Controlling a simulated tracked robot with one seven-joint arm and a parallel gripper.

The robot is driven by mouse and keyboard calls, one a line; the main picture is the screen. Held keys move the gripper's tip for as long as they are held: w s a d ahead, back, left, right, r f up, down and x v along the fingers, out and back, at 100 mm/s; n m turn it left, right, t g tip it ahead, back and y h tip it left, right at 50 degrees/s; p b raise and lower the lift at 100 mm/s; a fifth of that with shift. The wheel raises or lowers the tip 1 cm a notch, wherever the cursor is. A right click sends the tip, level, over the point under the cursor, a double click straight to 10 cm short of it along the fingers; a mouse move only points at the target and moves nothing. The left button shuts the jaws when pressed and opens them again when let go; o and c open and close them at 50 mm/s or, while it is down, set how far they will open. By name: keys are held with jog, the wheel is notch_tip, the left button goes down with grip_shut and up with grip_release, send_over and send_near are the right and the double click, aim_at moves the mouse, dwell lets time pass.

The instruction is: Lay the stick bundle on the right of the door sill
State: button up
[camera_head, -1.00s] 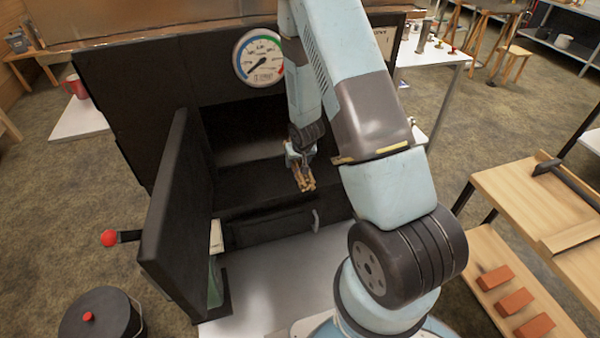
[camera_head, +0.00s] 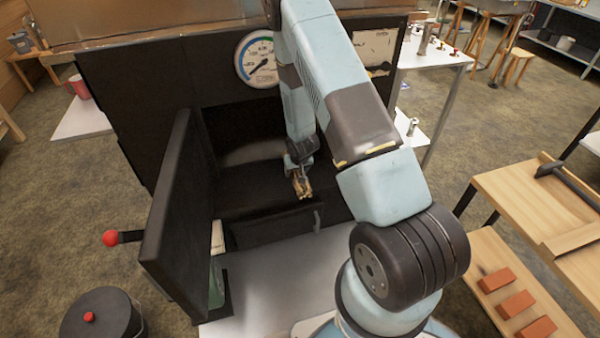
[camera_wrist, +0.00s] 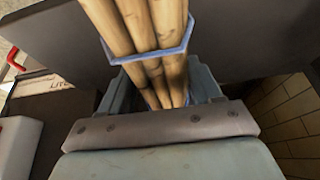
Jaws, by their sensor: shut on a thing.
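The stick bundle (camera_head: 302,188) is a small bunch of tan sticks, seen in the head view at the front of the black firebox opening. In the wrist view the bundle (camera_wrist: 145,40) shows close up, tied with a blue band and pointing away from the jaws. My gripper (camera_head: 298,172) is shut on the bundle. The door sill (camera_head: 262,207) is the dark ledge along the bottom of the opening. The bundle is over its right part. I cannot tell whether it touches the sill.
The black firebox door (camera_head: 178,215) stands open on the left, with a red-knobbed handle (camera_head: 112,238). A round gauge (camera_head: 258,60) is above the opening. A pale metal surface (camera_head: 275,275) lies clear in front. A wooden shelf with bricks (camera_head: 515,304) is at the right.

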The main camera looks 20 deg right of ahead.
jog(key=shift+w+f, duration=0.35)
jog(key=shift+w, duration=0.3)
jog(key=shift+w+f, duration=0.35)
jog(key=shift+w, duration=0.25)
jog(key=shift+w+f, duration=0.7)
jog(key=shift+w, duration=0.15)
jog(key=o, duration=1.2)
